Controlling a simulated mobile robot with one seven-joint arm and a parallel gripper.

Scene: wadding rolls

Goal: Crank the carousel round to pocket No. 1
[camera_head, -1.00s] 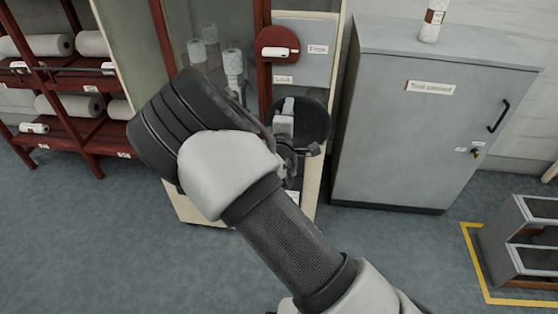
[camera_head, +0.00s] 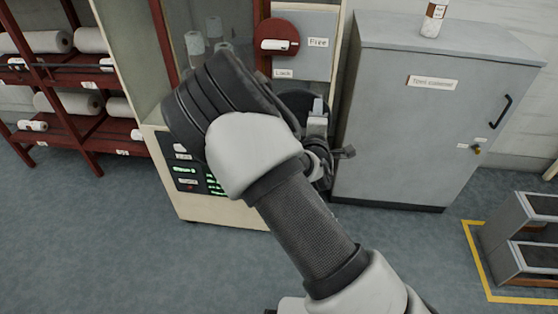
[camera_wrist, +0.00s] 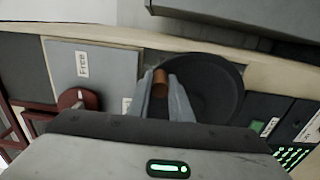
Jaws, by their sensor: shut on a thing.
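The carousel cabinet (camera_head: 134,84) is cream with a dark window, behind which pale rolls (camera_head: 193,42) stand, partly covered by my arm. The crank is a dark round disc (camera_head: 300,103) on its front, also in the wrist view (camera_wrist: 222,92). Its brown handle (camera_wrist: 160,80) is between the fingers of my gripper (camera_wrist: 162,98), which is shut on it. In the head view my gripper (camera_head: 318,118) is at the disc's right side. The red lock knob (camera_head: 277,36) has its white bar level, toward the "Free" label (camera_head: 318,42); "Lock" is below. Pocket numbers cannot be read.
A grey tool cabinet (camera_head: 430,130) with a bottle (camera_head: 433,18) on top stands close right of the carousel. A red rack (camera_head: 90,128) of rolls stands left. A grey stepped unit (camera_head: 520,235) is within yellow floor lines at right. The front floor is clear.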

